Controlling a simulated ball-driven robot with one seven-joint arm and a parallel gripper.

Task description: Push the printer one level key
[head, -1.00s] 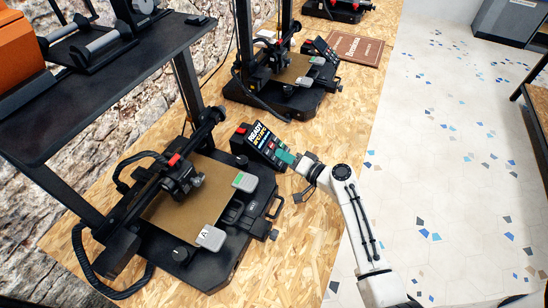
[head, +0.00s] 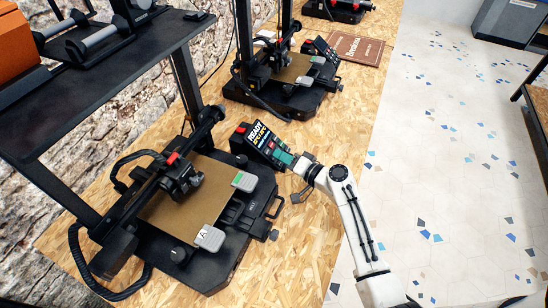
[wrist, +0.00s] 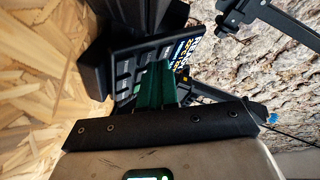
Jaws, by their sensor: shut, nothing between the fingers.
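The near printer (head: 195,205) stands on the wooden bench with a tan bed. Its black control box (head: 262,145) sits at its upper right, with a lit screen reading READY and rows of small keys below. My gripper (head: 284,160) is at the lower right end of this box, its green fingertips shut and empty, over or against the keys. In the wrist view the green fingertips (wrist: 157,86) lie in front of the dark key panel (wrist: 125,75) and hide part of it. Which key they face, and whether they touch it, I cannot tell.
A second printer (head: 280,85) with its own control box stands farther along the bench, beside a brown book (head: 355,48). A dark shelf (head: 95,85) overhangs at left. Grey pads, one marked A (head: 209,238), sit at the bed's edge. Speckled floor lies right.

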